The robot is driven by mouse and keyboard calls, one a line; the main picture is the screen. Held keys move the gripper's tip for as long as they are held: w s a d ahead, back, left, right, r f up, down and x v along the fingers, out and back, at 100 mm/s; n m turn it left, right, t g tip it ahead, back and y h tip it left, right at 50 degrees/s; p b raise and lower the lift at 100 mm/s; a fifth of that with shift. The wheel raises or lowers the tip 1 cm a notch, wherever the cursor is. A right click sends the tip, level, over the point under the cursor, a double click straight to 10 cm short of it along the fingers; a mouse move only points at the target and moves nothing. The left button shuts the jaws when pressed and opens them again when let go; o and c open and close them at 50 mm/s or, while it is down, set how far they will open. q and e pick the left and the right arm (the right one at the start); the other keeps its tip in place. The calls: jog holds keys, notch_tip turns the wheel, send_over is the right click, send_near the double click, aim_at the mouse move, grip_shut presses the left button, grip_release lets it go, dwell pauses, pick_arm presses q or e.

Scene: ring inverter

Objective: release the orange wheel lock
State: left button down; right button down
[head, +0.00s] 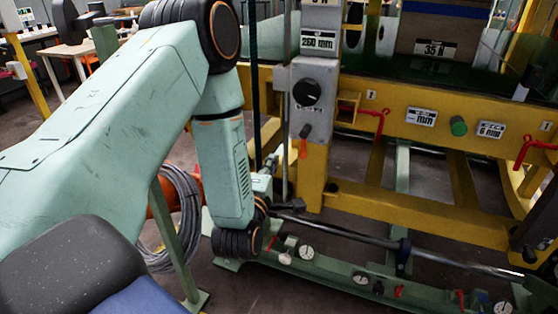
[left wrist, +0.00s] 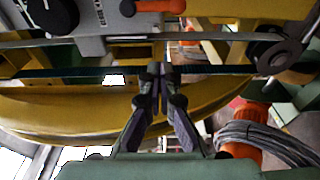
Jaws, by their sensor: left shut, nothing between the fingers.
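An orange lever (head: 303,147) hangs below a black knob (head: 306,92) on the grey box of the upright column; I cannot tell for sure that it is the wheel lock. An orange handle on a dark pivot (left wrist: 158,6) shows at the top edge of the left wrist view. My right gripper is not in view.
A yellow frame (head: 425,125) with red levers (head: 381,122) and a green knob (head: 459,126) stands at the right. A steel bar (head: 455,262) runs over a green base rail with gauges. A coil of grey cable (head: 178,215) hangs behind my left arm.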

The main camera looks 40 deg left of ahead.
aim_at(305, 142)
pick_arm(q)
jog(key=w+b, duration=0.1)
jog(key=w, duration=0.7)
jog(key=shift+a, duration=0.15)
jog(key=shift+s+d+b, duration=0.1)
jog(key=shift+d+b, duration=0.25)
jog(key=shift+d, duration=0.25)
